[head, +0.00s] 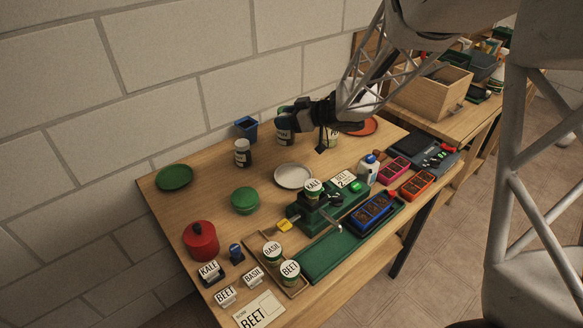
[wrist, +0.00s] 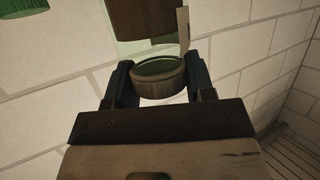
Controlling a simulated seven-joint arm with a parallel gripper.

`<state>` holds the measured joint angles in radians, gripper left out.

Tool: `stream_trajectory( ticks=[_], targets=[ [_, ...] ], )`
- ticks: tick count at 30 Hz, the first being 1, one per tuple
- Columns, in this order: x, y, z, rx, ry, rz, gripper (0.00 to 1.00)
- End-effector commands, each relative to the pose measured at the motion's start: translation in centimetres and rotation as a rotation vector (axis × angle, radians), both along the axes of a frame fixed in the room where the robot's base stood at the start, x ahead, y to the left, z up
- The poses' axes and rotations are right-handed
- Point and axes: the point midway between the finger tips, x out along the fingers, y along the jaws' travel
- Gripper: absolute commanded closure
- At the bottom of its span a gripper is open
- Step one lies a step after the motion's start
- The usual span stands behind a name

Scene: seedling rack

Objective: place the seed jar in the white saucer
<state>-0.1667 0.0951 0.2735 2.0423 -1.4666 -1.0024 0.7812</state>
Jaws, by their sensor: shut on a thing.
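My gripper (head: 288,121) is shut on a dark jar with a pale label, the seed jar (head: 284,136), at the back of the table near the wall. In the wrist view the jar's round end (wrist: 158,85) sits between the two fingers, with its brown contents and part of a label beyond. The jar looks held above the tabletop, behind the white saucer (head: 293,177) and apart from it. The saucer lies flat and looks empty. The jar's lettering is too small to read.
Another labelled jar (head: 242,154) and a blue pot (head: 246,128) stand left of my gripper. A pale labelled jar (head: 331,139) and an orange saucer (head: 362,127) are to its right. A green machine (head: 304,216) with a KALE jar stands in front of the white saucer.

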Motion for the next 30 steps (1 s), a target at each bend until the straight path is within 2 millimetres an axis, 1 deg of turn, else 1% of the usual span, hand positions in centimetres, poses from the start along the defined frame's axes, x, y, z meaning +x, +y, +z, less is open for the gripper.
stream_trajectory(
  ticks=[5,12,15,18,26,30],
  targets=[
    [0.0,0.0,-1.6,0.000,0.003,0.000,0.78],
    [0.0,0.0,-4.9,0.000,0.003,0.000,0.78],
    [0.0,0.0,-5.8,-0.001,0.002,0.001,0.78],
    [0.0,0.0,-6.1,0.000,0.001,0.000,0.78],
    [0.0,0.0,-6.1,0.000,0.001,0.000,0.78],
    [0.0,0.0,-6.6,0.000,0.002,-0.001,0.78]
  ],
)
